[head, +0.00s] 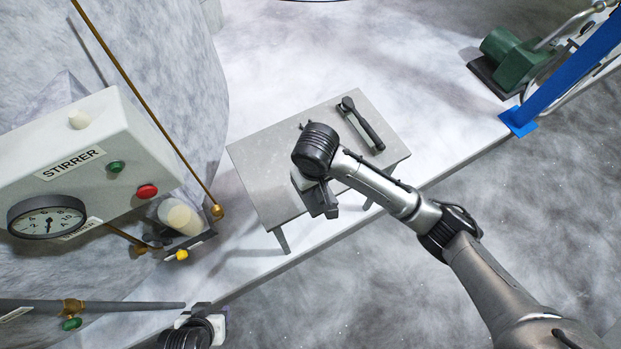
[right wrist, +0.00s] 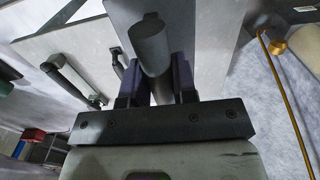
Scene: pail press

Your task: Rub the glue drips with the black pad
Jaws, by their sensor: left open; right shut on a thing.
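My right gripper (head: 322,207) is over the near part of the small grey table (head: 262,150). In the right wrist view the right gripper (right wrist: 157,82) is shut on a dark grey cylinder (right wrist: 150,42), which sticks out past the fingers. I cannot tell whether this is the black pad; its far end is not clear. A long black tool (head: 365,128) with a bar lies on the table's far right part, and it also shows in the right wrist view (right wrist: 68,80). My left gripper (head: 207,312) is open at the bottom edge, partly cut off. I cannot make out any glue drips.
A stirrer box (head: 110,150) with a gauge, buttons and brass rod (head: 150,105) stands at the left, beside a large pale vessel. A grey pipe (head: 120,305) runs below it. A green motor (head: 515,58) and blue post (head: 570,75) stand at the upper right. The platform's edge drops off right of the table.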

